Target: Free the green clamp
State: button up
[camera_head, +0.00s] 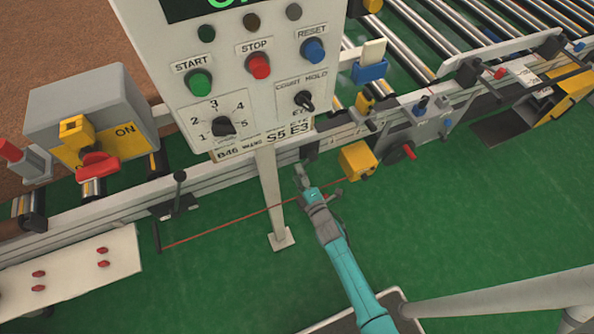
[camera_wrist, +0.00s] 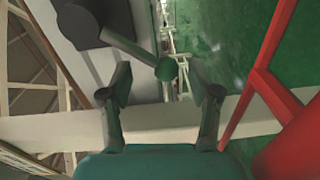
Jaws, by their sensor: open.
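A grey lever with a green ball knob (camera_wrist: 167,69) runs from a dark round hub (camera_wrist: 78,24) on the pale rail in the wrist view. I take it for the green clamp's handle. My gripper (camera_wrist: 160,76) is open, its two fingers on either side of the knob in the picture. I cannot tell how far beyond the fingertips the knob lies, and no contact shows. In the head view my gripper (camera_head: 303,181) is low beside the conveyor rail, right of the panel post. The green clamp cannot be made out clearly there.
The control panel (camera_head: 240,75) stands on a white post (camera_head: 268,190) left of my arm. A yellow block (camera_head: 357,160) is close right of my gripper. Red bars (camera_wrist: 268,85) flank the wrist view's right.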

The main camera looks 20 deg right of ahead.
jog(key=shift+s+d+r, duration=0.1)
jog(key=shift+s, duration=2.65)
